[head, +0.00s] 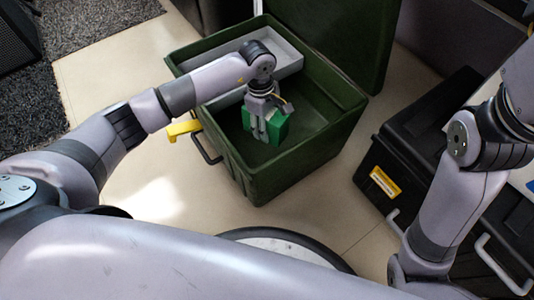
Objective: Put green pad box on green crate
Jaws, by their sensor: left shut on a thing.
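The green pad box (276,126) is a small bright green box. My left gripper (260,136) is shut on it, pointing down, and holds it over the open green crate (290,171). The gripper's fingers cover part of the box's front. I cannot tell whether the box touches the crate's floor. The crate is dark green, with its lid (345,35) raised at the back and a grey tray (288,62) along its far side. My right arm comes in at the right edge; its gripper is out of view.
A black case (418,150) with a yellow label stands to the right. A dark rug (95,20) lies at upper left.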

